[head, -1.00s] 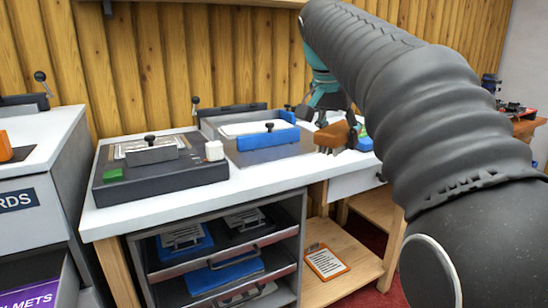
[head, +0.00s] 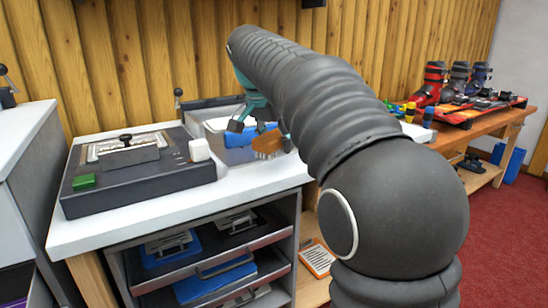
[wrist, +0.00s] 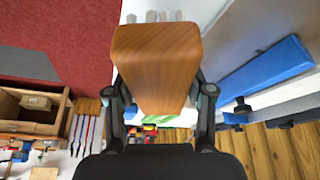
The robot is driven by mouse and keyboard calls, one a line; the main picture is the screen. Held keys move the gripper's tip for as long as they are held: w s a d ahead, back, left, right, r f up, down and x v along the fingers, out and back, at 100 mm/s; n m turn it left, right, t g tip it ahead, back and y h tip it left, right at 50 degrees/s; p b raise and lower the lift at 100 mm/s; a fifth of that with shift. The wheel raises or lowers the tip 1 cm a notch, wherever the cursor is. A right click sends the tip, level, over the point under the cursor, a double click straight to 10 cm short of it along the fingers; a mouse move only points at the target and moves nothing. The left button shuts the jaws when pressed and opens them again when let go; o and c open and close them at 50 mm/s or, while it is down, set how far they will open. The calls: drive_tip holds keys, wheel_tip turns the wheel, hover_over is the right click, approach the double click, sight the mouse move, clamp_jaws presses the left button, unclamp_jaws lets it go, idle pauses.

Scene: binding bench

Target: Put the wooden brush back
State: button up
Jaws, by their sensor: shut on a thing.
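The wooden brush (head: 268,144) has a brown wooden back and pale bristles that point down in the head view. My gripper (head: 262,122) is shut on it and holds it over the right part of the white bench (head: 250,182), in front of the blue block. In the wrist view the brush's wooden back (wrist: 157,62) fills the upper middle, between the two fingers of my gripper (wrist: 160,100), with pale bristle tufts at its far end. My arm hides the right end of the bench in the head view.
A dark device (head: 140,170) with a green button and a white block (head: 199,150) stands on the bench. Behind the brush is a tray with a blue block (head: 240,137). Ski boots (head: 432,85) stand on a wooden table at right. An open wooden drawer (wrist: 32,108) shows in the wrist view.

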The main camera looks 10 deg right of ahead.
sight(274, 169)
drive_tip(key=shift+w+a+f, duration=0.2)
drive_tip(key=shift+f, duration=0.25)
drive_tip(key=shift+f+b, duration=0.4)
drive_tip(key=shift+f, duration=1.3)
drive_tip(key=shift+f, duration=0.15)
drive_tip(key=o, duration=1)
drive_tip(key=p+v, duration=0.2)
drive_tip(key=v, duration=1)
drive_tip(key=shift+s, duration=0.1)
